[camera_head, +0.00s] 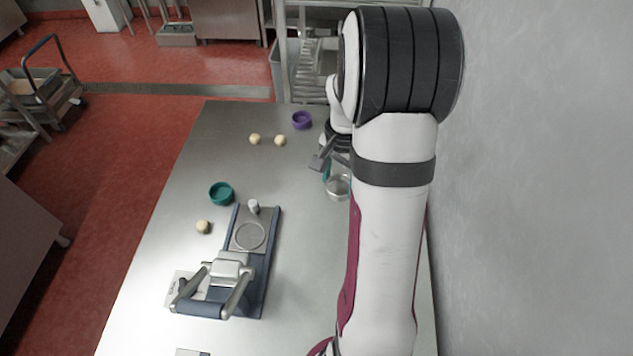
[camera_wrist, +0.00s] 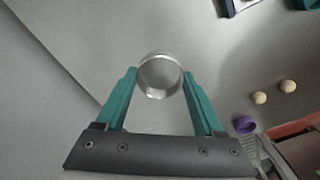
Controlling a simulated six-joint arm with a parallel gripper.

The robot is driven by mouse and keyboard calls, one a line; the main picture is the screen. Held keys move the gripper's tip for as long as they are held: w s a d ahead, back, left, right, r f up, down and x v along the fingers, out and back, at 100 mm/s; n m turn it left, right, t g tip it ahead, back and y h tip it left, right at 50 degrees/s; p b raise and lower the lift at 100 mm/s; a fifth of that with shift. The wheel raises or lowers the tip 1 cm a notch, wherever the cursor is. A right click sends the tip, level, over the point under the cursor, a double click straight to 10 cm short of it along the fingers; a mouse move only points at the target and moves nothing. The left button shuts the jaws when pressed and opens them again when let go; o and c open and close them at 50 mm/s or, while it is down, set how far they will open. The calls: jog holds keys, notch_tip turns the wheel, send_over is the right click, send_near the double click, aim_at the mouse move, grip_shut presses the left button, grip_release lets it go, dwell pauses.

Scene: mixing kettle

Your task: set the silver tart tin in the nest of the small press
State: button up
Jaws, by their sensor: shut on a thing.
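The silver tart tin (camera_wrist: 160,98) is between the two teal fingertips of my gripper (camera_wrist: 160,80) in the wrist view, with a finger against each side. In the head view the tin (camera_head: 339,194) shows beside my arm, partly hidden by it. My gripper (camera_head: 327,172) is shut on the tin; whether the tin touches the table is not clear. The small press (camera_head: 268,262) stands at the lower left of the head view, with a blue frame and a raised grey handle. Its round nest (camera_head: 250,235) is empty and open to view.
A teal tin (camera_head: 221,201) and a dough ball (camera_head: 203,227) are left of the press. A purple tin (camera_head: 302,120) and two dough balls (camera_head: 267,140) lie farther back. The table (camera_head: 310,260) is clear between press and arm. A wall (camera_head: 540,180) is at the right.

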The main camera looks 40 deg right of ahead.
jog(key=w+a+n, duration=0.3)
jog(key=w+a, duration=0.2)
jog(key=a, duration=0.4)
jog(key=n, duration=0.3)
send_over(250, 236)
jog(key=shift+f, duration=3.6)
jog(key=shift+f, duration=0.75)
jog(key=o, duration=1.3)
jog(key=shift+r, duration=3.55)
